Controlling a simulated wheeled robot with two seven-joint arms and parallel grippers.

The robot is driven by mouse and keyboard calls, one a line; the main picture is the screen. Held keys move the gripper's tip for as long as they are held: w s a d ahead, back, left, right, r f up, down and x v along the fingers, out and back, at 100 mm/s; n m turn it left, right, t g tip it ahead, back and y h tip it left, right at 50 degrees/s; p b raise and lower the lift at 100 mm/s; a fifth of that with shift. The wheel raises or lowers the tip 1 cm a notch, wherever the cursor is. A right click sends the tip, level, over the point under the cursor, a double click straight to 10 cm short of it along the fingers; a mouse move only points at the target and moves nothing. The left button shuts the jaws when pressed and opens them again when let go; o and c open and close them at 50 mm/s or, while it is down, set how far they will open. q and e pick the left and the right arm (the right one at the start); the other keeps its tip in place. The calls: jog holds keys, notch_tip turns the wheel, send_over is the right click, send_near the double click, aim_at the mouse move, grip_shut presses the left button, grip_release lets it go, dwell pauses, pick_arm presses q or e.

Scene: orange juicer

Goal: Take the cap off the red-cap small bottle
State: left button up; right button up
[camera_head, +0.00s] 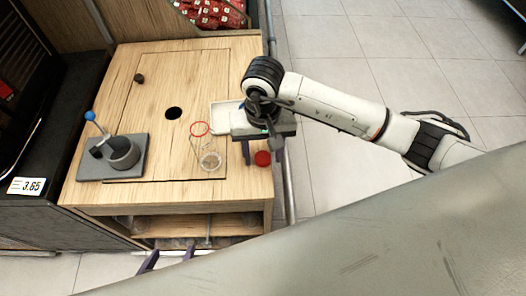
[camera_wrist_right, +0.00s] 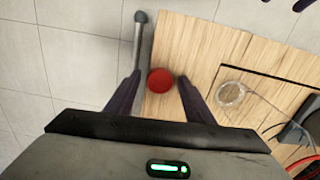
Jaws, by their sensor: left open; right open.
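A round red cap (camera_head: 262,158) shows from above near the right edge of the wooden table. It also shows in the right wrist view (camera_wrist_right: 160,80); any bottle body under it is hidden. My right gripper (camera_head: 263,163) is open above the table edge. In the right wrist view its two dark fingers (camera_wrist_right: 158,88) stand apart on either side of the red cap, with gaps; I cannot tell how far above it they are. My left gripper (camera_head: 169,260) is open and empty at the bottom, in front of the table.
A clear container with a red rim (camera_head: 200,128) stands left of the cap. A grey juicer (camera_head: 123,153) with a blue-knobbed lever stands on the left. The wooden table (camera_head: 215,75) has a dark hole (camera_head: 173,113). A metal rail (camera_wrist_right: 139,45) runs beside the table edge.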

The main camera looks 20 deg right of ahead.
aim_at(263, 158)
jog(key=shift+r, duration=0.1)
jog(key=shift+r+p, duration=0.25)
jog(key=shift+p, duration=0.05)
notch_tip(263, 158, up, 12)
jog(key=shift+f+b, duration=0.15)
jog(key=shift+b, duration=0.25)
